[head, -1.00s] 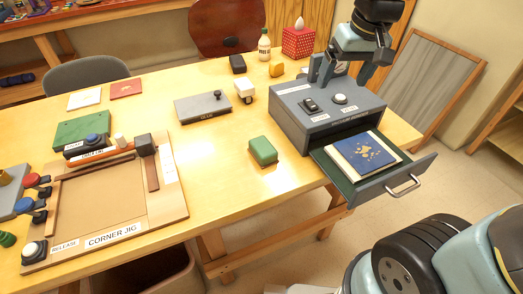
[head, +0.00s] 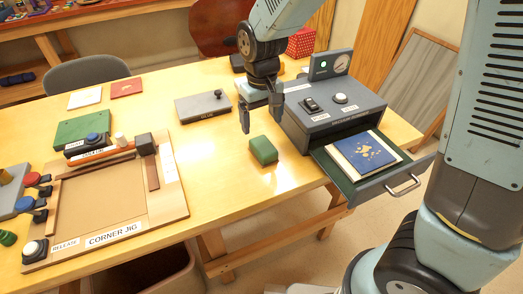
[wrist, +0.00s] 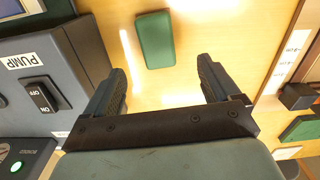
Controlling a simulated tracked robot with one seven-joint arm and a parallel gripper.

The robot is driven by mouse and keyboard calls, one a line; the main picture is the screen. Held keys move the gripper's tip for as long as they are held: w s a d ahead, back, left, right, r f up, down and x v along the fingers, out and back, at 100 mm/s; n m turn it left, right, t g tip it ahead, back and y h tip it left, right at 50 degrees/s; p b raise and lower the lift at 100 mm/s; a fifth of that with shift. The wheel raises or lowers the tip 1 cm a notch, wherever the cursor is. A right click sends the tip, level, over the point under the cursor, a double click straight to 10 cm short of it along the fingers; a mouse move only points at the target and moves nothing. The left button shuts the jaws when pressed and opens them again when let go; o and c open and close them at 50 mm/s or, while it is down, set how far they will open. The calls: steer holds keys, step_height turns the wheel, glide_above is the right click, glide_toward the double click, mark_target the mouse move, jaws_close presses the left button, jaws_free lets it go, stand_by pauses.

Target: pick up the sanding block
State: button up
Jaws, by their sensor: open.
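A small green block (head: 263,151), which looks like the sanding block, lies flat on the table, left of the grey drawer unit. It also shows in the wrist view (wrist: 154,40), beyond the fingertips and between their lines. My gripper (head: 259,122) is open and empty. It hangs above the table, just behind and above the green block, beside the unit's left side. In the wrist view my gripper (wrist: 162,68) has its two dark fingers wide apart, touching nothing.
The grey pump unit (head: 335,118) stands close to the right, its drawer (head: 397,186) pulled open with a blue-patterned panel (head: 364,153) inside. The corner jig (head: 117,231) is at left. A grey plate (head: 200,108) with a knob lies behind. Table between jig and block is clear.

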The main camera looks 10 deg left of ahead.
mark_target(263, 146)
steer(key=shift+d+f, duration=0.2)
steer(key=shift+f, duration=5)
steer(key=shift+c, duration=0.3)
steer(key=c, duration=1)
